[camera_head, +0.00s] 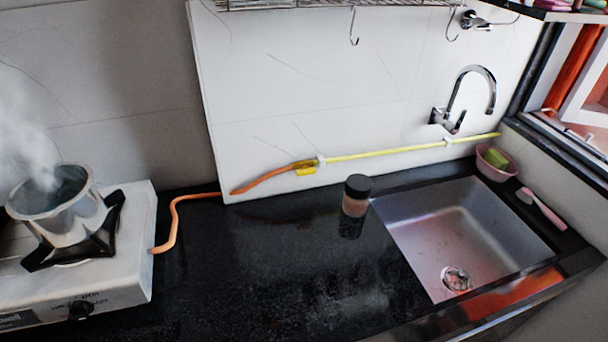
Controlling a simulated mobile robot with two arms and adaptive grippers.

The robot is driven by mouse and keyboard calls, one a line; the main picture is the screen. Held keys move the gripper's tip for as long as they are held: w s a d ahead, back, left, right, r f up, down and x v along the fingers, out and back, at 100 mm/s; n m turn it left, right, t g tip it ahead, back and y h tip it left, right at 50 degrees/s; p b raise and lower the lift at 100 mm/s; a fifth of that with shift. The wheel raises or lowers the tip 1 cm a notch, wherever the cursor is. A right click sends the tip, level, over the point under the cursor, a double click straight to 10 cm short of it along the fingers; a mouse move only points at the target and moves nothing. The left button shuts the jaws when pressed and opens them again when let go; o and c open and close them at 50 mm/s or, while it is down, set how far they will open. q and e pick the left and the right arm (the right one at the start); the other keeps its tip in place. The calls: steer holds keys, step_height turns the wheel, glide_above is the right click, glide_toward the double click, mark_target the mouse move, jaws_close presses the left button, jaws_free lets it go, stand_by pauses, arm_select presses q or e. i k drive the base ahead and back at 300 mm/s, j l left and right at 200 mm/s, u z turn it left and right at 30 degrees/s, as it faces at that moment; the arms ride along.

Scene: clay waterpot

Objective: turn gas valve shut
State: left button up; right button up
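A small yellow valve handle (306,171) sits on the wall above the counter, where the orange hose (172,222) meets the yellow gas pipe (385,152). The handle appears to lie roughly along the pipe, but it is too small to tell its exact angle. The hose runs from there down to the right side of the white gas stove (140,240). A steaming metal pot (62,222) stands on the stove's black pan support. Neither of my grippers is in view.
A dark-lidded jar (355,204) stands on the black counter (255,270) below the pipe. To its right are a steel sink (440,232), a faucet (465,95), a pink bowl (496,165) and a brush (545,210). A rack with hooks (353,27) hangs above. The counter between stove and jar is clear.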

mark_target(305, 170)
steer(key=k+l+z, duration=0.15)
steer(key=l, duration=0.5)
steer(key=l+z, duration=0.15)
steer(key=l, duration=0.5)
